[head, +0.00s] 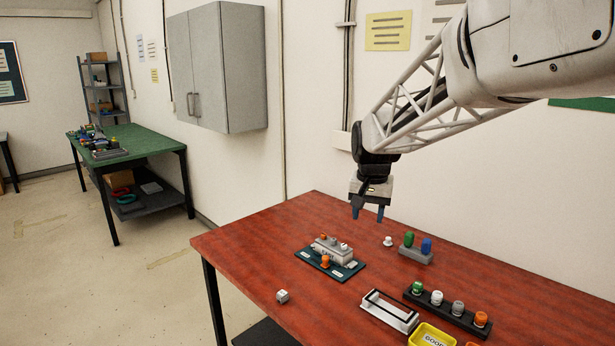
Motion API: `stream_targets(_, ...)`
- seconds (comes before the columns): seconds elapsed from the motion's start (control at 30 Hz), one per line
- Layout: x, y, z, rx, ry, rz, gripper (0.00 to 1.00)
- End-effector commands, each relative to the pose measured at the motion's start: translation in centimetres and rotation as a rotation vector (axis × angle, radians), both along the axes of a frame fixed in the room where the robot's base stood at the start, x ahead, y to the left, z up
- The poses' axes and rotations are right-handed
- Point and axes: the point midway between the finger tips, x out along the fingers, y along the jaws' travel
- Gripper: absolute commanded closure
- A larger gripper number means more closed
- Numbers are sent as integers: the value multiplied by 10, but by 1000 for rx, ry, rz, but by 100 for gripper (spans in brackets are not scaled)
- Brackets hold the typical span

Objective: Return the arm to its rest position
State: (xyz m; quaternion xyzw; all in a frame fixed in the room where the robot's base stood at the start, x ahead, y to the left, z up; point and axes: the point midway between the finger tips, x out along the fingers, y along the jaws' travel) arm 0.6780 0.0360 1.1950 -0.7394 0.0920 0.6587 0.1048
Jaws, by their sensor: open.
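My gripper (368,213) hangs above the back part of the red table (262,239), pointing down. Its two blue fingertips are apart, with nothing between them. It is clear of the tabletop and of the things on it. My arm reaches in from the upper right of the head view and bends down at the wrist. A dark green board (345,273) with a grey block and an orange knob lies below and left of the gripper.
A small white piece (388,241) and a grey block (416,256) with green and blue pegs stand right of the gripper. Nearer are a white frame (389,312), a dark rack (447,311) with several knobs, a yellow tray (431,335) and a white cube (282,296). The wall is close behind.

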Motion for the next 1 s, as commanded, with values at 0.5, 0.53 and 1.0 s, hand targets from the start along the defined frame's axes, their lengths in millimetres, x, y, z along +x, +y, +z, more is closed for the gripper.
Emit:
stream_targets(0.5,-142,-21,8,-16,-46,95,52)
stream_targets(0.53,-151,-22,7,-17,-49,101,52)
stream_targets(1.0,-275,-34,-19,-38,-88,188,52)
